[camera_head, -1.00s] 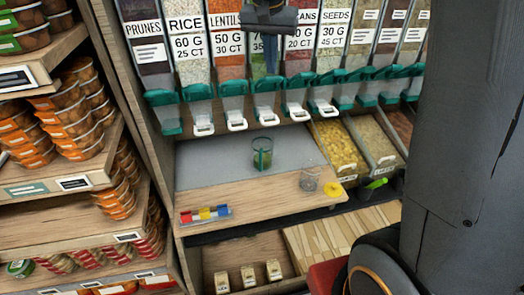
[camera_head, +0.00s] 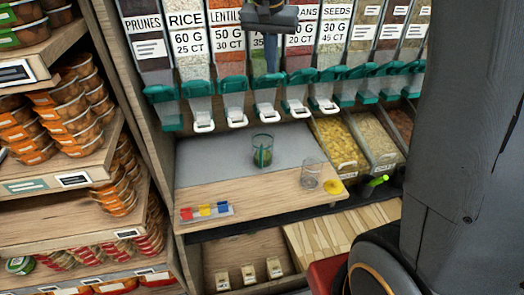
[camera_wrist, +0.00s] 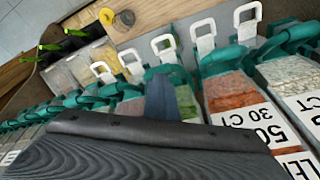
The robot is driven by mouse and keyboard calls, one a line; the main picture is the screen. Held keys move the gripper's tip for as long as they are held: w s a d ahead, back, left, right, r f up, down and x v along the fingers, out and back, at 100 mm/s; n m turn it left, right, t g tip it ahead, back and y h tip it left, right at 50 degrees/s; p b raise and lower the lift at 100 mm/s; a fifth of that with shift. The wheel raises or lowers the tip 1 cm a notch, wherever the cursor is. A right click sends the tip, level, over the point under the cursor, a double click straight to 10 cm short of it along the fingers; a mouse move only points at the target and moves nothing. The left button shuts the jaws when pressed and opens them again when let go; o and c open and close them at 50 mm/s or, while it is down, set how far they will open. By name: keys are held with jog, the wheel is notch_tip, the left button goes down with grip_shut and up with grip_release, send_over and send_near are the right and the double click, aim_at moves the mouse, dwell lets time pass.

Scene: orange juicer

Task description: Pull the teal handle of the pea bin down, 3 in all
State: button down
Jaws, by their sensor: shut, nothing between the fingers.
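The pea bin (camera_head: 257,43) stands in the row between the lentils bin (camera_head: 230,50) and the beans bin (camera_head: 298,50), its label mostly hidden by my gripper. Its teal handle (camera_head: 264,84) sits at the bin's lower front, above a white pull tab (camera_head: 266,113). My gripper (camera_head: 272,70) is shut and empty, its fingertips pointing down just above the teal handle. In the wrist view my gripper (camera_wrist: 159,78) covers part of the pea bin's front (camera_wrist: 186,98); contact with the handle cannot be told. A glass (camera_head: 262,150) with green contents stands below on the counter.
Neighbouring teal handles sit close on both sides. Open yellow bulk bins (camera_head: 338,145) are at right. Shelves with packed tubs stand left.

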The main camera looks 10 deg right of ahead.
jog(key=shift+f, duration=0.25)
jog(key=f+b, duration=0.1)
jog(key=f, duration=0.1)
jog(key=s+f+b, duration=0.1)
jog(key=f, duration=0.1)
jog(key=shift+f, duration=0.1)
dwell(0.6)
dwell(0.4)
jog(key=shift+w+r+p, duration=0.2)
jog(key=shift+r+p, duration=0.45)
jog(key=shift+r, duration=0.3)
jog(key=shift+w+r+p, duration=0.15)
jog(key=shift+r+p, duration=0.55)
jog(key=shift+r, duration=0.3)
jog(key=shift+w+r+p, duration=0.2)
jog(key=shift+r+p, duration=0.45)
jog(key=shift+r, duration=0.3)
jog(key=s+r+p, duration=0.4)
jog(key=r, duration=0.1)
